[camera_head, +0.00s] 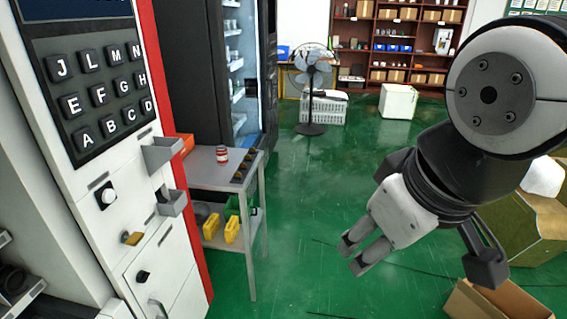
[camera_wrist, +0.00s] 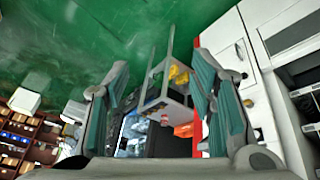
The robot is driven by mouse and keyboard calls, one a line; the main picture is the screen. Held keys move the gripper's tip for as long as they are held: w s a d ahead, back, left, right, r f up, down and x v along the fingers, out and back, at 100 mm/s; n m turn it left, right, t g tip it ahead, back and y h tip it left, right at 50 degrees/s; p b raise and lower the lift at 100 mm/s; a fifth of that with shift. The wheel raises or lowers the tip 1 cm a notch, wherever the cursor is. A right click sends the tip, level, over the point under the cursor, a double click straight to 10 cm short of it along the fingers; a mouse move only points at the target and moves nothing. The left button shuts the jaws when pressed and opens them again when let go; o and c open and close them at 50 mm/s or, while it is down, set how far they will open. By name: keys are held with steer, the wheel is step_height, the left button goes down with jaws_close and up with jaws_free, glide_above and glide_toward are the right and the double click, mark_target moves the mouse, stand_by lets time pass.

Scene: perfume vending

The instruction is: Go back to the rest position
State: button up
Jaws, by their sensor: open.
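My gripper (camera_head: 353,256) hangs in free air over the green floor at the right of the head view, pointing down and left. It is open and empty; in the wrist view its two fingers (camera_wrist: 163,80) stand wide apart with nothing between the pads. The vending machine (camera_head: 185,240) with a lettered keypad (camera_head: 98,88) stands at the left, apart from my gripper.
A metal cart (camera_head: 253,250) beside the machine carries a red-and-white can (camera_head: 222,155); yellow bins (camera_head: 232,229) sit below. Open cardboard boxes (camera_head: 500,302) lie at the lower right. A fan (camera_head: 311,80) and shelves (camera_head: 395,45) stand far back. The middle floor is clear.

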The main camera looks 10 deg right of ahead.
steer(key=s+f+m, duration=0.1)
steer(key=f+m, duration=0.1)
steer(key=shift+s+d+f+m+g, duration=0.1)
steer(key=shift+s+d+m+g, duration=0.15)
steer(key=shift+s+m+g, duration=0.15)
steer(key=shift+c, duration=0.5)
